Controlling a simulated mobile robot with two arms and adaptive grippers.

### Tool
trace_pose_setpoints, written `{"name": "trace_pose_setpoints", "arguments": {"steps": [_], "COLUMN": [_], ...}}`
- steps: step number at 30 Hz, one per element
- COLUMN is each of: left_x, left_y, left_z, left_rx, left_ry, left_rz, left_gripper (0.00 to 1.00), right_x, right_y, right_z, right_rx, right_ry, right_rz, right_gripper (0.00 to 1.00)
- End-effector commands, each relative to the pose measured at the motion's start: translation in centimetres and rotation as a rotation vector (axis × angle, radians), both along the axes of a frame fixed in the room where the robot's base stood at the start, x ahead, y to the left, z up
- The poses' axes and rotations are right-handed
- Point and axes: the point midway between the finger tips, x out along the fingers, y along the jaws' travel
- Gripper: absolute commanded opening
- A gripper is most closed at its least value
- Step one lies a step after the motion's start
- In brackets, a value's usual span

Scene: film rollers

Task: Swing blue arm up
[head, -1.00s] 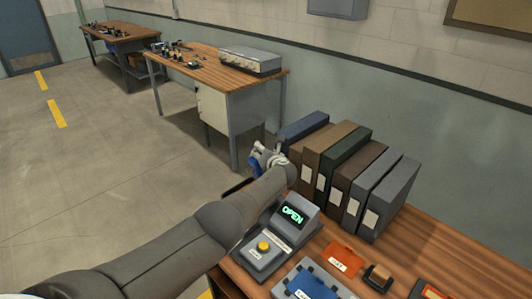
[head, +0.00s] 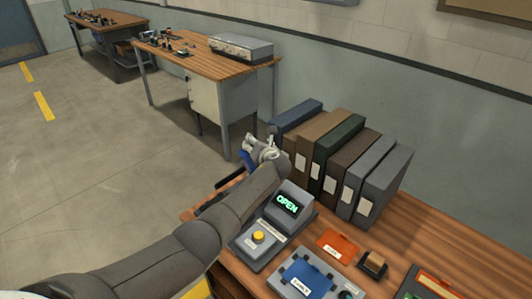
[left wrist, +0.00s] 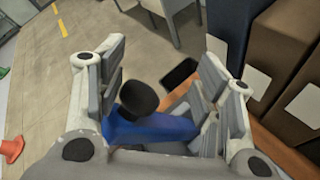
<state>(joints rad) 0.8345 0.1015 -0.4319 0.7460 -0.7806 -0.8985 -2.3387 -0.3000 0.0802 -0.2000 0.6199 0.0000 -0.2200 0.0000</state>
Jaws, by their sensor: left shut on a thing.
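The blue arm (left wrist: 155,130) shows low between my left gripper's fingers in the left wrist view, with a round dark knob (left wrist: 138,98) on its end. My left gripper (left wrist: 162,65) is shut on it. In the head view my left gripper (head: 264,150) is at the far left end of the wooden bench, beside the binders. A bit of the blue arm (head: 246,159) shows to the left of the fingers there. My forearm and wrist hide the rest of it and most of its mount. My right gripper is not in view.
Several binders (head: 345,180) stand close to the right of my left gripper. On the bench (head: 440,237) are a grey box with a lit OPEN display (head: 287,204), a yellow button (head: 258,237) and a blue plate (head: 306,279). Another workbench (head: 205,62) stands behind. The floor on the left is clear.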

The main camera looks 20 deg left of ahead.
Motion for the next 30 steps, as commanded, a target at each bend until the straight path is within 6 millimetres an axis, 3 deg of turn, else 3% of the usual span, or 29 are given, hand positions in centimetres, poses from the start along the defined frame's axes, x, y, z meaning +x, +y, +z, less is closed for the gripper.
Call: {"name": "trace_pose_setpoints", "arguments": {"steps": [1,12,21,30], "left_x": [-0.4,-3.3,-5.8,-6.7], "left_y": [-1.6,-3.8,-5.1,-5.7], "left_z": [-0.5,1.1,2.7,3.3], "left_rx": [-0.017,-0.016,-0.009,-0.007], "left_ry": [0.002,0.000,-0.004,-0.004], "left_rz": [-0.016,-0.021,-0.014,-0.010], "left_gripper": [0.52,0.52,0.52,0.52], "right_x": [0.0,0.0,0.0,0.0], "right_y": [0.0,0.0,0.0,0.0], "right_z": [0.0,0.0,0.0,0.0], "right_rx": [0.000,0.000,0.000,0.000], "right_ry": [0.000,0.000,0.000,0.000], "right_rz": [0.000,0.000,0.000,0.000], "right_gripper": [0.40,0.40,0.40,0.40]}}
